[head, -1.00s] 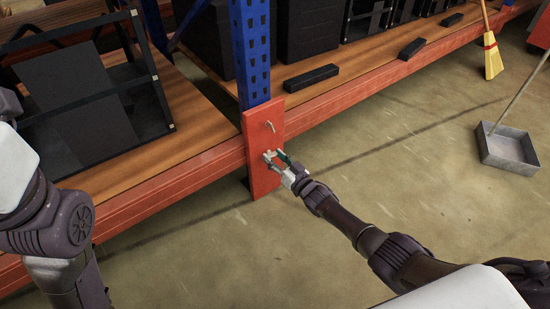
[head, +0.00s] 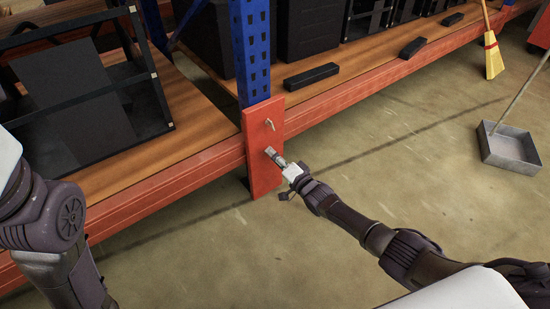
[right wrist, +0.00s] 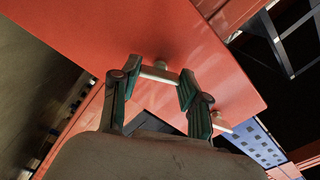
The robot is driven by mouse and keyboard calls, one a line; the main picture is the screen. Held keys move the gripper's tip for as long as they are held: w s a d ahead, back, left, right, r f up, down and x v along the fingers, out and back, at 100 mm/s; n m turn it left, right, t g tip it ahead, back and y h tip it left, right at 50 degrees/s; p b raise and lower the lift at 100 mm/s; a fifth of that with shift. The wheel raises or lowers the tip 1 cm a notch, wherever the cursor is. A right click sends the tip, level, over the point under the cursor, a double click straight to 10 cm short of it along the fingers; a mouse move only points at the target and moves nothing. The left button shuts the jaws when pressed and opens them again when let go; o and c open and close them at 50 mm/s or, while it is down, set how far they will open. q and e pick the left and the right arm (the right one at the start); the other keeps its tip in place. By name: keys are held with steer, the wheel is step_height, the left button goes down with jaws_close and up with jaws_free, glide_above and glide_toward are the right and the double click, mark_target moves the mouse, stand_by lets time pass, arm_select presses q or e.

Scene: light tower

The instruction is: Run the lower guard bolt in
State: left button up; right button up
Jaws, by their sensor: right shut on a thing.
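The red guard plate (head: 262,178) stands at the foot of the blue upright. My right gripper (head: 272,154) is at the lower part of the plate. In the right wrist view its green-dark fingers (right wrist: 160,75) are shut on the pale cross handle of the lower guard bolt (right wrist: 158,73), whose shank meets the red plate (right wrist: 235,65). In the head view the fingers hide most of this bolt. The upper bolt (head: 270,124) sticks out above, untouched, with its handle tilted. My left arm shows at the left, but its gripper is out of view.
The orange shelf beam (head: 170,183) runs past both sides of the plate. A black frame (head: 165,105) and black bars (head: 311,77) sit on the wooden shelves. A dustpan (head: 510,148) and broom (head: 492,58) are at the right. The floor in front is clear.

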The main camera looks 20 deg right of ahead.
steer(key=shift+s+f+m, duration=0.2)
steer(key=shift+f+m, duration=0.15)
steer(key=shift+m, duration=0.45)
steer(key=o, duration=1)
steer(key=shift+o, duration=0.8)
steer(key=shift+d+r, duration=0.1)
steer(key=shift+r, duration=0.15)
steer(key=shift+w, duration=0.1)
steer(key=v, duration=1.2)
